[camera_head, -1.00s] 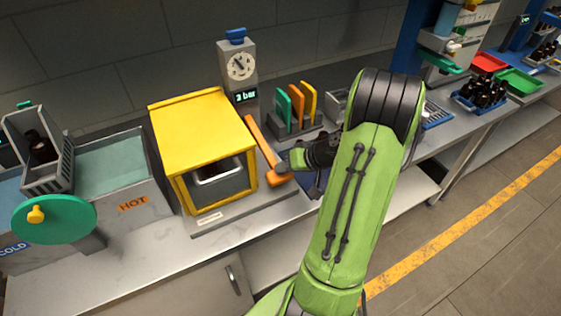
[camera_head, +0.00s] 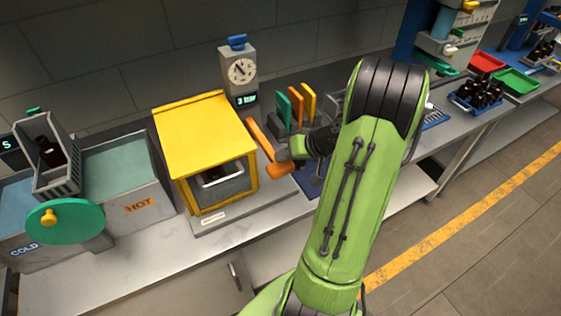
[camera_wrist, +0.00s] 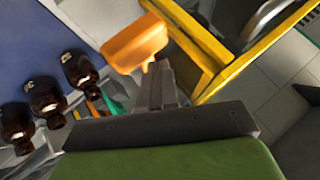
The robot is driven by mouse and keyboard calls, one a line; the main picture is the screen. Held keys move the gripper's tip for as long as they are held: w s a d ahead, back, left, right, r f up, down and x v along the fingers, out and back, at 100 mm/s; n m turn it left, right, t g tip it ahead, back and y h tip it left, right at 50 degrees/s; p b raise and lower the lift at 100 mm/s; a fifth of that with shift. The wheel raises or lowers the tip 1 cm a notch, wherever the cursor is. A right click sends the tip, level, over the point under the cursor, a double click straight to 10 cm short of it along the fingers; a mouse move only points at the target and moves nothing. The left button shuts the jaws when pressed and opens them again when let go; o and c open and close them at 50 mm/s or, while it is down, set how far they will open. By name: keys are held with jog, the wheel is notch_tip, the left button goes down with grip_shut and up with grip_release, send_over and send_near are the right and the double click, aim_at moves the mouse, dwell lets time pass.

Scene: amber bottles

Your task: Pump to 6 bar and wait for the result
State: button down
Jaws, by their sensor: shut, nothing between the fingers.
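The pump gauge (camera_head: 242,70) is a grey post with a white dial and a blue top. Its small display (camera_head: 246,99) reads 3 bar. The orange pump lever (camera_head: 257,137) slants down along the right side of the yellow chamber (camera_head: 205,140), and its thick grip hangs near the front right corner. My gripper (camera_head: 284,156) is shut and empty beside the grip. In the wrist view, the closed fingers (camera_wrist: 161,82) point at the lever's orange grip (camera_wrist: 135,42), very close; I cannot tell whether they touch. A grey basket (camera_head: 222,182) shows inside the chamber's front window.
Left are the hot bath (camera_head: 122,168), a green wheel (camera_head: 65,222) and a tilted bottle basket (camera_head: 50,155). Dark bottles (camera_wrist: 45,95) stand near my gripper in the wrist view.

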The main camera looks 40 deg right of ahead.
jog(key=shift+r, duration=0.2)
notch_tip(320, 180, up, 5)
jog(key=p, duration=0.3)
jog(key=shift+p, duration=0.3)
jog(key=shift+f, duration=0.1)
dwell(0.5)
jog(key=s+a+r+n+g, duration=0.1)
jog(key=a+r, duration=0.2)
jog(key=a, duration=0.3)
jog(key=s+a+r+n+g+h+b, duration=0.1)
jog(key=a+r+n, duration=0.1)
jog(key=a, duration=0.4)
jog(key=a+r+n+g, duration=0.1)
jog(key=a+r, duration=0.2)
jog(key=a, duration=0.3)
jog(key=s+a+r+h, duration=0.1)
jog(key=s+a, duration=0.1)
jog(key=s, duration=0.4)
jog(key=s+a+r+n+h, duration=0.1)
jog(key=s+a+r, duration=0.1)
jog(key=s, duration=0.4)
jog(key=shift+s+a+b, duration=0.35)
jog(key=shift+a+b, duration=0.05)
jog(key=shift+a, duration=0.4)
